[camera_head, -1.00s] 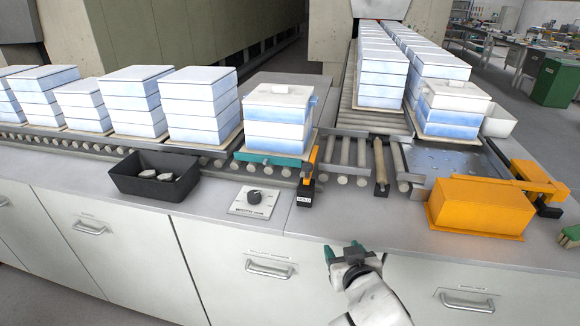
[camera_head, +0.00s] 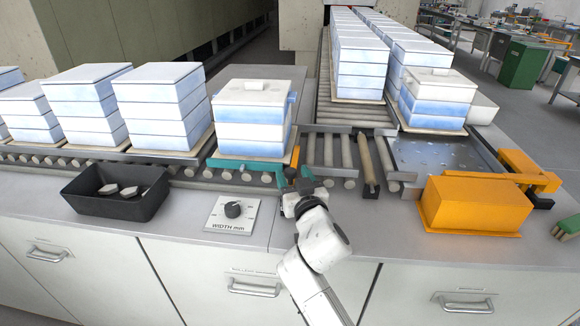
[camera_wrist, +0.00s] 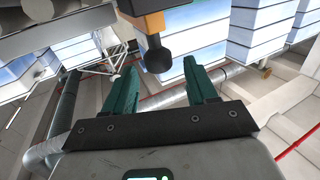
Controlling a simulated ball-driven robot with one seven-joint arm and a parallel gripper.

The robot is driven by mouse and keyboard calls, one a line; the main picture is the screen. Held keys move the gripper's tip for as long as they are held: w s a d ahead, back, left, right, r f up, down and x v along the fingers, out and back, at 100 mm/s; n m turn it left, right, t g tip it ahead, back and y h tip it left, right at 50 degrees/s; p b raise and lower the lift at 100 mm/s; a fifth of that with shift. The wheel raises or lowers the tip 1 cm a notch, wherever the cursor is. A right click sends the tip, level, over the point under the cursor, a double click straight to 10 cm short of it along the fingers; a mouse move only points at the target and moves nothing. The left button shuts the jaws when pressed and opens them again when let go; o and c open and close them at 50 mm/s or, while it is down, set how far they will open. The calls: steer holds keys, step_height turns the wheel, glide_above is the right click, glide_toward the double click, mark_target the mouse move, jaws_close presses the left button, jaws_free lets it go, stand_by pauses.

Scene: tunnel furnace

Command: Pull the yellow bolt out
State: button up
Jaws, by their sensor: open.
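The yellow bolt (camera_head: 295,157) shows as a narrow yellow-orange strip at the roller track, beside the nearest stack of white-and-blue boxes. My gripper (camera_head: 293,176) hides its near end. In the wrist view a yellow-orange piece (camera_wrist: 154,22) carries a black knob (camera_wrist: 157,58) pointing toward me. My gripper (camera_wrist: 160,67) is open there, with its green fingers on either side of the knob's end. I see gaps between the knob and both fingers, and nothing is held.
A black tray (camera_head: 75,205) with small grey pieces and a width dial (camera_head: 231,210) lie left of my arm. A yellow-orange box (camera_head: 470,205) stands to the right. A box stack (camera_head: 252,118) rises just behind my gripper. Counter between dial and yellow-orange box is mostly clear.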

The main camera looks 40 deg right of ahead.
mark_target(292, 174)
steer(key=shift+x, duration=1.55)
jaws_close()
